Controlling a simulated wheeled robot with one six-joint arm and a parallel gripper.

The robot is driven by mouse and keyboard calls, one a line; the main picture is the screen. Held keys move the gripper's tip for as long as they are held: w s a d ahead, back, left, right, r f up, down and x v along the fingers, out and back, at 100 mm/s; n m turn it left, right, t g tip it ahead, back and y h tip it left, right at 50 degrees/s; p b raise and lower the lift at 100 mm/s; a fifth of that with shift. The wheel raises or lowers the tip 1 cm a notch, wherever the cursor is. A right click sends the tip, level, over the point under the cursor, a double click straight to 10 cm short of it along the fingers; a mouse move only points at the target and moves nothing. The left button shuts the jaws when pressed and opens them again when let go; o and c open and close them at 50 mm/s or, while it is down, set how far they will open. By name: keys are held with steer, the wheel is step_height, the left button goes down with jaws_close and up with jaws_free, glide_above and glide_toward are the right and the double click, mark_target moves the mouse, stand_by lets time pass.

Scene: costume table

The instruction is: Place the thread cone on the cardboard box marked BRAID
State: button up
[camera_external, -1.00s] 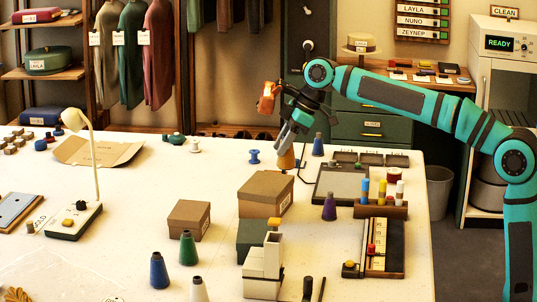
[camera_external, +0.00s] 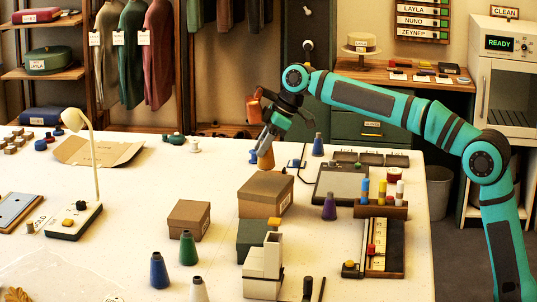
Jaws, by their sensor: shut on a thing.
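My gripper (camera_external: 268,145) points down and is shut on a tan-orange thread cone (camera_external: 266,160). The cone hangs nearly upright, just above the far edge of the larger cardboard box (camera_external: 263,190) in the picture; its exact height and depth are hard to judge. The larger box is closed, with a flat top and a small label on its right side. A smaller closed cardboard box (camera_external: 187,218) stands to its left, also with a label. Neither label can be read, so I cannot tell which box is marked BRAID.
A blue spool (camera_external: 253,157) is beside the held cone. Other cones stand on the table: purple (camera_external: 329,208), blue (camera_external: 318,146) and green (camera_external: 188,248). A dark green box (camera_external: 252,238) and white blocks (camera_external: 262,270) are in front.

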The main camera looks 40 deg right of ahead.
steer(key=shift+f, duration=2.2)
steer(key=o, duration=1)
steer(key=shift+f, duration=0.1)
steer(key=v, duration=1.2)
